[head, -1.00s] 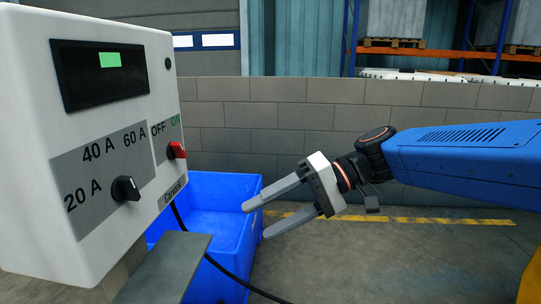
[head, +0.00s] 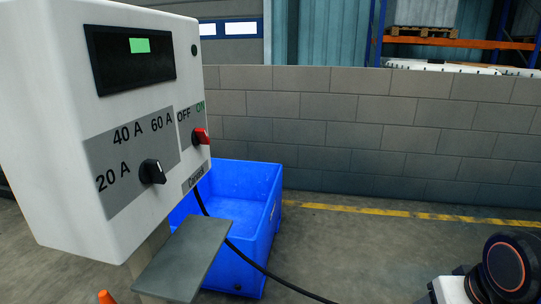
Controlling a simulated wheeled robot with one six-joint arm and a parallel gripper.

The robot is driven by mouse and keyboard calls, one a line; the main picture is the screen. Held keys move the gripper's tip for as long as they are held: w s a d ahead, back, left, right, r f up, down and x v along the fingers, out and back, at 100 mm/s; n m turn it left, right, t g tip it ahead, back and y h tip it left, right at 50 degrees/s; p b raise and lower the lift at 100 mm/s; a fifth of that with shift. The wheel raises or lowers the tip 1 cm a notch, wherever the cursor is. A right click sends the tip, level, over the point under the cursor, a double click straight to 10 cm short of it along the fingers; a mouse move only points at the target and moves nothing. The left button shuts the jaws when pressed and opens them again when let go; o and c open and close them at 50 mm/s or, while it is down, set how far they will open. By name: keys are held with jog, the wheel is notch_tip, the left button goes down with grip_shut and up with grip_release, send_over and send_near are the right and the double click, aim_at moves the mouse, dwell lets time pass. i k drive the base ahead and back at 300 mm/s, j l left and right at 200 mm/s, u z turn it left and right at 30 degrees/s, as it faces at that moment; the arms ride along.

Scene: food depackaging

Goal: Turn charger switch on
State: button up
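The charger (head: 60,120) is a white box filling the left of the head view, with a dark display (head: 130,58) showing a green patch. Its red switch (head: 201,136) sits on the right of the front panel, below the OFF and ON labels. Which label the switch points to is too small to tell. A black knob (head: 152,172) sits lower left of it, by the 20 A, 40 A and 60 A marks. My gripper (head: 450,291) shows only in part at the bottom right corner, well apart from the charger. Its fingers are out of the picture.
A grey shelf (head: 185,258) juts out below the charger. A blue crate (head: 240,185) stands behind it, and a black cable (head: 262,268) runs down to the right. A grey block wall (head: 380,120) closes the back.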

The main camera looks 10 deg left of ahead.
aim_at(198, 136)
jog(key=u, duration=1.4)
